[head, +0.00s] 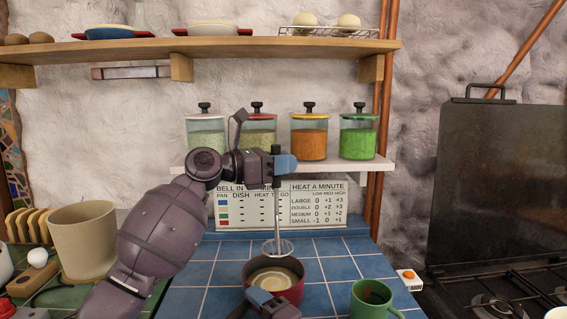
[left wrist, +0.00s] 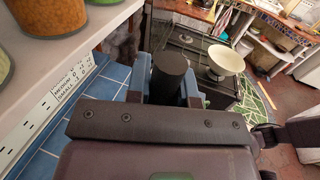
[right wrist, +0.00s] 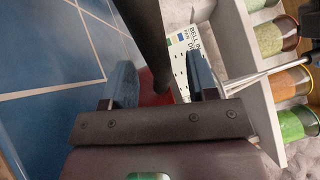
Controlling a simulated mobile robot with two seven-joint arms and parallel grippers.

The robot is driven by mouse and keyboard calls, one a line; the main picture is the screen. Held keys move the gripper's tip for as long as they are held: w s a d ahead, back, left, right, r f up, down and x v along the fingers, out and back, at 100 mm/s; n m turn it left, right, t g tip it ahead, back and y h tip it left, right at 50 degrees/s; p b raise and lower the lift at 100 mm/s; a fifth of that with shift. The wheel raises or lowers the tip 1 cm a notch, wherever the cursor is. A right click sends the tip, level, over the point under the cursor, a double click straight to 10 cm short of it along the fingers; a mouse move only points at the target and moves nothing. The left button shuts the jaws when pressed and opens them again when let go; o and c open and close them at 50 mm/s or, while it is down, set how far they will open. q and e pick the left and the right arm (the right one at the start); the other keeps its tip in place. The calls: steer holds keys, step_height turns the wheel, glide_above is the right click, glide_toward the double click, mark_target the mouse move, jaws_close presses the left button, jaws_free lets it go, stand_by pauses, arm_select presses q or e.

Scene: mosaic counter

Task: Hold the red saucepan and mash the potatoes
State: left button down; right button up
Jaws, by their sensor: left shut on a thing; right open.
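The red saucepan (head: 297,293) stands on the blue tiles with pale yellowish contents inside, the potatoes (head: 272,278). My left gripper (head: 282,162) is shut on the black handle of the masher (head: 277,205). The masher hangs upright, its round metal head above the pan. In the left wrist view the masher's handle (left wrist: 170,75) sits between the fingers. My right gripper (head: 262,298) is open at the pan's near side. In the right wrist view a dark bar, apparently the pan's handle (right wrist: 145,35), runs between or just beyond the fingers, with red pan wall behind.
A green mug (head: 371,300) stands close to the right of the pan. A beige pot (head: 84,240) is at the left. A low shelf (head: 375,166) with jars crosses the wall behind the masher. A black stove (head: 495,275) lies at the right.

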steer(key=v, duration=1.1)
